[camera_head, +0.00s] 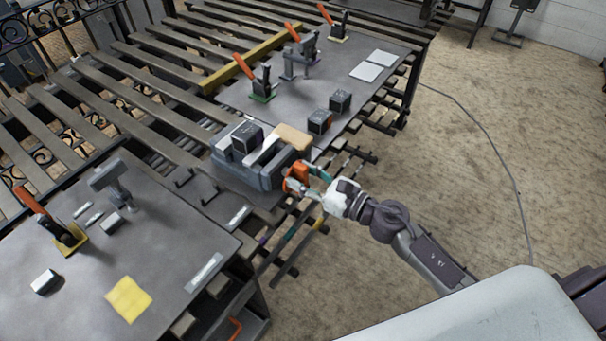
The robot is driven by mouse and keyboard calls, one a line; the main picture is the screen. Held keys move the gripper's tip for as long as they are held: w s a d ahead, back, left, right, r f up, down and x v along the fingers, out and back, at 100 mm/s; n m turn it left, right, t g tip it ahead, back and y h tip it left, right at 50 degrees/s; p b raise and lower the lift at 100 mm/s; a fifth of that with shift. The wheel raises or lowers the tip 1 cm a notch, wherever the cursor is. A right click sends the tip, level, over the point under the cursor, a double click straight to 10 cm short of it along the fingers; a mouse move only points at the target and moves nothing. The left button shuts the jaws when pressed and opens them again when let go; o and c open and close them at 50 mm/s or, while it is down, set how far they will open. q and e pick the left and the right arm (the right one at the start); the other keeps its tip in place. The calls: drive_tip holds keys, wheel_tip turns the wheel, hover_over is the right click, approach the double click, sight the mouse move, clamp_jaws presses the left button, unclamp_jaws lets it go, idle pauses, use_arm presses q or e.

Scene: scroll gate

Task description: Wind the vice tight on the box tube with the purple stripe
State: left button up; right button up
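The grey vice (262,178) stands at the edge of the bench in the middle of the head view. A dark box tube with a purple stripe (247,137) sits upright at its jaws. I cannot tell whether both jaws touch it. The vice's orange handle (296,176) faces the front right. My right gripper (307,181) reaches in from the right, with its teal fingers on either side of the orange handle, and it appears closed on it. My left gripper is not in view.
Two other dark box tubes, one with an orange stripe (320,122) and a plainer one (341,100), stand on the rear plate (290,97). Orange-handled clamps stand on both plates. A yellow pad (129,299) lies at the front left. The floor right of the bench is clear except for a cable.

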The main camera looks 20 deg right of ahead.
clamp_jaws()
